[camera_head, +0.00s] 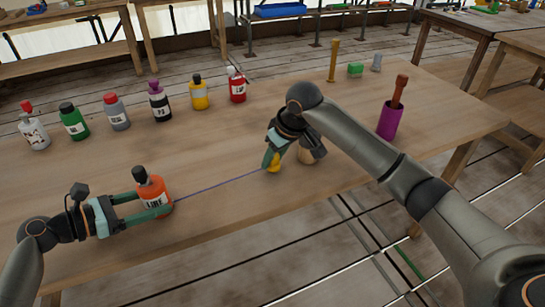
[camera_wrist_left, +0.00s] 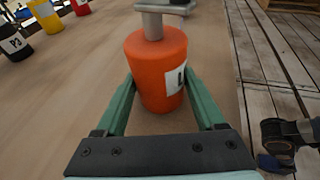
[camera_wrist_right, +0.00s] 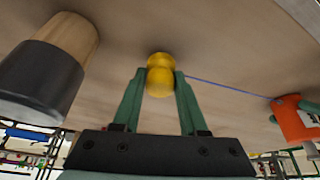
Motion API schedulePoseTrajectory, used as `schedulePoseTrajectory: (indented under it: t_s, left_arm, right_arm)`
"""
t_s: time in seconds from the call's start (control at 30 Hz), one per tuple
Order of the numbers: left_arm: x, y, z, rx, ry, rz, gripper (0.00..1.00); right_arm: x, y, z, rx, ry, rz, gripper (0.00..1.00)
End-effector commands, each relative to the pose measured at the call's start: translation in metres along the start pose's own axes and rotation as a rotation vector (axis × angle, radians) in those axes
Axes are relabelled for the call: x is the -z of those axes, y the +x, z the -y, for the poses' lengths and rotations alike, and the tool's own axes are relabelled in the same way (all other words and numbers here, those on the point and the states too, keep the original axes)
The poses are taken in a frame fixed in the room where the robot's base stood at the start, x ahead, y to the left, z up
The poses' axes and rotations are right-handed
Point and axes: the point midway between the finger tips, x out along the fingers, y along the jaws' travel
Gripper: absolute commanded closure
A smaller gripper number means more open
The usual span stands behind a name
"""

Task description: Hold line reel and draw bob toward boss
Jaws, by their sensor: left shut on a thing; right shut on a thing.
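The line reel (camera_head: 153,189) is an orange bottle-like cylinder with a "LINE" label, upright on the table. My left gripper (camera_head: 157,204) is shut around it; the left wrist view shows the fingers on both sides of the reel (camera_wrist_left: 158,75). The yellow bob (camera_head: 274,164) is held in my right gripper (camera_head: 271,161), close to the tabletop; the right wrist view shows the bob (camera_wrist_right: 160,75) between the fingers. A thin blue-purple line (camera_head: 222,185) runs straight from reel to bob. A wooden cylinder with a dark top (camera_head: 308,156), perhaps the boss, stands beside the right gripper, partly hidden by it.
Several labelled bottles, including a green one (camera_head: 73,121) and a red one (camera_head: 237,87), stand along the table's far side. A purple cup (camera_head: 389,122) with a brown-handled tool is at right. A yellow post (camera_head: 333,62) and green block (camera_head: 355,69) stand at the back.

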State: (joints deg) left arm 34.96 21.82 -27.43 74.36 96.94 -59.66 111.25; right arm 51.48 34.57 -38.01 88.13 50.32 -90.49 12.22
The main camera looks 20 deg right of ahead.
Motion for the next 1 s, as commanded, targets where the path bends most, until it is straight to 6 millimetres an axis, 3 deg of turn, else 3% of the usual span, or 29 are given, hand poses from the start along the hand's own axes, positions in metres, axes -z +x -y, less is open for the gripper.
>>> schedulePoseTrajectory:
  t_s: [1.0]
  left_arm:
    - [0.000,0.000,0.000,0.000,0.000,0.000,0.60]
  right_arm:
    - [0.002,0.005,0.012,0.000,0.000,0.000,1.00]
